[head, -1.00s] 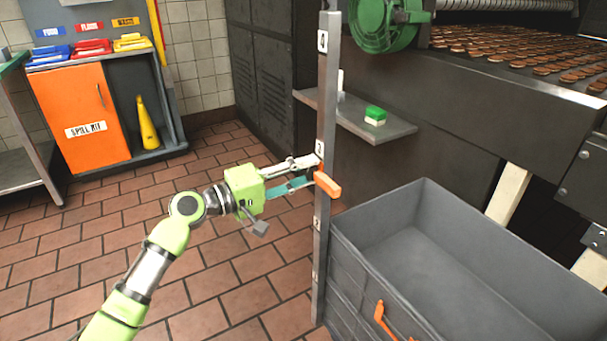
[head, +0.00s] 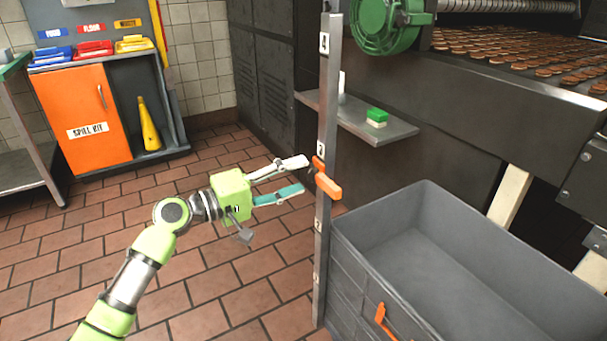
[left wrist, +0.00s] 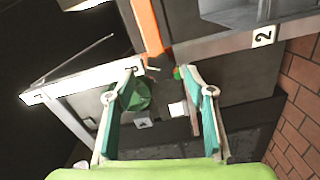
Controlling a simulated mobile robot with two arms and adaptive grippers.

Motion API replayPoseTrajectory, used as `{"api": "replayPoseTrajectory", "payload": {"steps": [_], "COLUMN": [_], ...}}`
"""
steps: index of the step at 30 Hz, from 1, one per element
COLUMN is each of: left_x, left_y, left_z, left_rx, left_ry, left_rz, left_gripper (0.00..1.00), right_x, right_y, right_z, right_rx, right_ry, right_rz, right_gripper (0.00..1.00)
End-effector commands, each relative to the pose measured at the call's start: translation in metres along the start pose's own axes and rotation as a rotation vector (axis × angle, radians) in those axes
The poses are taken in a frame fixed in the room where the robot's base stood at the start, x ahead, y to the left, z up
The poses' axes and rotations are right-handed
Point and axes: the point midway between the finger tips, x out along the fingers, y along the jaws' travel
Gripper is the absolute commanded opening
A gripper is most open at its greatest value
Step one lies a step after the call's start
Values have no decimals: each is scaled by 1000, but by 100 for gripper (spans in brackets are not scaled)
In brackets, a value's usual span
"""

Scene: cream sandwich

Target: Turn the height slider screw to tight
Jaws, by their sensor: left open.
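An orange height slider screw (head: 327,186) sits on an upright grey post (head: 327,100) in the head view, near its middle mark. A smaller orange part (head: 318,164) shows just above it on the post's left side. In the left wrist view a long orange bar (left wrist: 147,28) runs down from the top edge to just beyond the fingertips. My left gripper (head: 303,174) is open and empty, just left of the post and apart from the orange parts. Its fingers, white and teal, point at the post; they also show in the left wrist view (left wrist: 162,70). I cannot tell how tight the screw is.
A grey bin (head: 345,265) stands right of the post, with an orange handle (head: 386,322). A conveyor with brown biscuits (head: 510,50) is at upper right. The tiled floor (head: 235,295) near the arm is clear.

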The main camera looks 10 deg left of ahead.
Motion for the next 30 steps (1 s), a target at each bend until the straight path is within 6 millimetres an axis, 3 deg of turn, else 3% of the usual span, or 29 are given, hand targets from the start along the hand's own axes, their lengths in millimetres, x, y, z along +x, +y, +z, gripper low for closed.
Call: {"api": "replayPoseTrajectory", "payload": {"steps": [6, 12, 26, 30], "left_x": [-49, -80, -90, -90], "left_y": [-2, -1, 0, -18], "left_z": [0, 0, 0, -9], "left_rx": [0, 0, 1, -5], "left_ry": [1, 1, 1, 35], "left_rz": [-4, -2, 0, -44], "left_gripper": [49, 49, 49, 49], "right_x": [0, 0, 0, 6], "right_y": [0, 0, 0, 0], "right_z": [0, 0, 0, -1], "right_rx": [0, 0, 0, -1], "right_ry": [-1, -1, -1, -11], "right_rz": [0, 1, 1, 0], "right_gripper": [33, 33, 33, 33]}}
